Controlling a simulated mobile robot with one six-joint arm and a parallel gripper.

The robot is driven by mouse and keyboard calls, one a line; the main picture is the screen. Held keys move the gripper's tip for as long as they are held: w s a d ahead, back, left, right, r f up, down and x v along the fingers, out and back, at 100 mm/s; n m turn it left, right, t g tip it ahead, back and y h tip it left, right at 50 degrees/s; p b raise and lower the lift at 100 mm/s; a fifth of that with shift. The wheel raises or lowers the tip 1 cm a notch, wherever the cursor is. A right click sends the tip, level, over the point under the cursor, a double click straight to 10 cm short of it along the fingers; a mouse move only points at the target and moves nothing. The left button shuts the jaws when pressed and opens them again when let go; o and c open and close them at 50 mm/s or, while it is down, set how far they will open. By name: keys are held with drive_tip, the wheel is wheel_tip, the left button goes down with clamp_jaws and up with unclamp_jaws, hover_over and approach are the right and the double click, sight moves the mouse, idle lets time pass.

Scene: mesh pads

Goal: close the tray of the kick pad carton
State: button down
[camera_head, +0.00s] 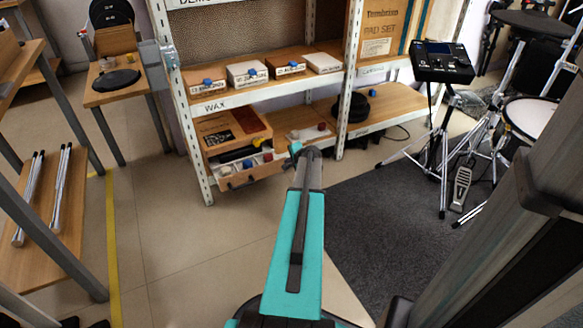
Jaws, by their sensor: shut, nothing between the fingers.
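The kick pad carton (208,128) is a wood-brown box with a dark and red picture on top. It stands on the lower shelf of the rack, below the WAX label. Its tray (232,185) sticks out at the front, over the shelf's edge. Small white, red, blue and dark things lie in the tray's compartments. My gripper (295,148) is at the far end of my teal arm, just right of the tray in the picture. It is small here and partly hidden by my own wrist; it is shut and empty. I cannot tell whether it touches the tray.
The lower shelf (398,100) also bears small red and blue items and black round pads. Small boxes (247,73) line the shelf above. A rack post (350,85) stands right of my gripper. Drum stands (445,150) are at right, a table with sticks (35,225) at left. The floor before the rack is clear.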

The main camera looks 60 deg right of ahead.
sight(284, 158)
drive_tip(key=shift+w+d, duration=0.45)
drive_tip(key=shift+w, duration=0.2)
drive_tip(key=shift+w+d+r, duration=0.1)
drive_tip(key=shift+w+d, duration=0.4)
drive_tip(key=shift+w, duration=0.05)
drive_tip(key=shift+w+d+p, duration=0.9)
drive_tip(key=shift+w+d, duration=0.15)
drive_tip(key=shift+w, duration=0.45)
drive_tip(key=shift+w+d+p, duration=0.85)
drive_tip(key=shift+w+d, duration=0.2)
drive_tip(key=shift+w, duration=0.4)
drive_tip(key=shift+w+d+p, duration=0.9)
drive_tip(key=shift+w+d, duration=0.15)
drive_tip(key=shift+w, duration=0.45)
drive_tip(key=shift+s+a, duration=0.1)
drive_tip(key=shift+s+a, duration=0.55)
drive_tip(key=shift+s, duration=0.05)
drive_tip(key=shift+s+a+r, duration=0.1)
drive_tip(key=shift+s+a, duration=0.3)
drive_tip(key=shift+s, duration=0.15)
drive_tip(key=shift+s+a+r, duration=0.1)
drive_tip(key=shift+s+a, duration=0.25)
drive_tip(key=shift+s, duration=0.2)
drive_tip(key=p+v, duration=0.2)
drive_tip(key=v, duration=0.7)
drive_tip(key=shift+p, duration=0.3)
